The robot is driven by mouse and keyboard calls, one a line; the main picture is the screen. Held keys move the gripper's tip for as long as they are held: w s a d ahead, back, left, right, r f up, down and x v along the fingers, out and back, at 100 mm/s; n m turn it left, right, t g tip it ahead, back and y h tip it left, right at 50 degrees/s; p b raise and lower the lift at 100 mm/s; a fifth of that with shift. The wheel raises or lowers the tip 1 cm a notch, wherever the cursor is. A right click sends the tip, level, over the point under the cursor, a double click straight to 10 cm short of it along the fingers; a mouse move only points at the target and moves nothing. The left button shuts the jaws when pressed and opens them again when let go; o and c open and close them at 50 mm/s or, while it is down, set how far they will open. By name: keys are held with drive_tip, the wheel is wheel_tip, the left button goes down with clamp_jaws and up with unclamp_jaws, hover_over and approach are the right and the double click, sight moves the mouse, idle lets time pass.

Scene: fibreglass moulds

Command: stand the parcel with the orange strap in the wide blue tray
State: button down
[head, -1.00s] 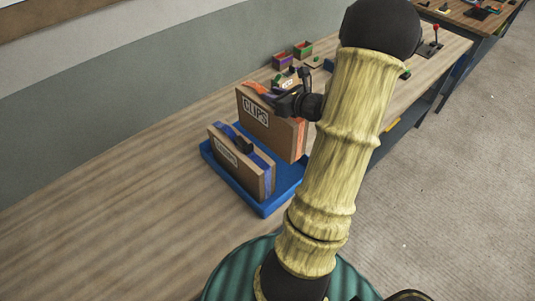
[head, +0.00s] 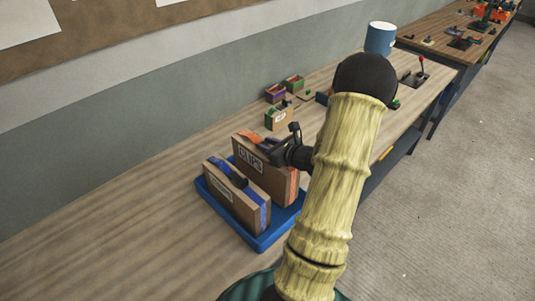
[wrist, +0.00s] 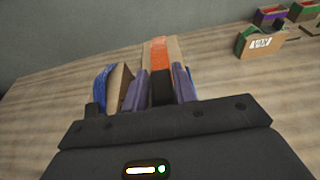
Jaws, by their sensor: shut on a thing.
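The parcel with the orange strap (head: 264,176) is a brown box marked CLIPS; its orange strap (wrist: 160,50) also shows in the wrist view. My gripper (head: 276,154) is shut on its top, with the fingers on both sides in the wrist view (wrist: 161,88). The parcel is upright, within the back part of the wide blue tray (head: 262,243). Its lower edge is partly hidden behind a parcel with a blue strap (head: 234,197), so I cannot tell whether it touches the tray floor. The blue-strapped parcel stands upright in the tray's front part.
A small box with a green strap (head: 279,118) stands behind the tray, near a purple bin (head: 276,93) and a green bin (head: 294,83). A blue cylinder (head: 380,38) stands farther back. The table left of the tray is clear.

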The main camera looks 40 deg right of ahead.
sight(294, 175)
drive_tip(key=shift+f+p, duration=0.45)
drive_tip(key=shift+f, duration=1.6)
drive_tip(key=c, duration=1.1)
unclamp_jaws()
drive_tip(key=shift+f, duration=0.1)
drive_tip(key=shift+s, duration=0.1)
drive_tip(key=b+v, duration=0.3)
drive_tip(key=v, duration=0.9)
